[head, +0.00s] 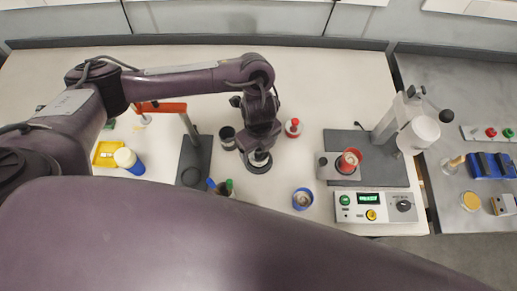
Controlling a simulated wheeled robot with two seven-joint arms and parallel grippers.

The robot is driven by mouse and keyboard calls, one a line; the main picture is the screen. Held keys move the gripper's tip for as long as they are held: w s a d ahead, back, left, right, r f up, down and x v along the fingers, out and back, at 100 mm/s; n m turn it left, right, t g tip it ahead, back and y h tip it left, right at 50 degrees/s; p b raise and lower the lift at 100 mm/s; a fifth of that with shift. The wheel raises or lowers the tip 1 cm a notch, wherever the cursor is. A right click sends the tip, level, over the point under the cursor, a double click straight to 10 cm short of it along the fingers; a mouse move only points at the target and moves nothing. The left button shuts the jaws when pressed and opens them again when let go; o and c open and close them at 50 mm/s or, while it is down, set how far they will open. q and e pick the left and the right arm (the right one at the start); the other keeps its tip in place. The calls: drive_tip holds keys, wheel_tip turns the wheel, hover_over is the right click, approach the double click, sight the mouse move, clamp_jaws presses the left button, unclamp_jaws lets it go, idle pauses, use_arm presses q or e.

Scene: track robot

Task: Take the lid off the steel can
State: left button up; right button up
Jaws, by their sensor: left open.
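My left gripper (259,160) hangs over the middle of the white table, pointing down, and is open. A dark round shape shows right under it; I cannot tell whether that is the steel can or part of the gripper. A small dark cylindrical vessel (228,138) stands just left of the gripper, apart from it. I cannot make out a steel can with a lid for certain; the wrist hides part of the table. My right gripper is not in view.
A red-capped bottle (293,127) stands right of the wrist, and a blue-rimmed cup (302,199) nearer. A press machine (405,125) with a red container (348,161) and control panel (375,207) stands at the right. A dark stand (194,160) is left. My own arm covers the foreground.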

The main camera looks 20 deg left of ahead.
use_arm(q)
drive_tip(key=shift+f, duration=0.25)
drive_tip(key=c, duration=1.1)
drive_tip(key=shift+o, duration=0.2)
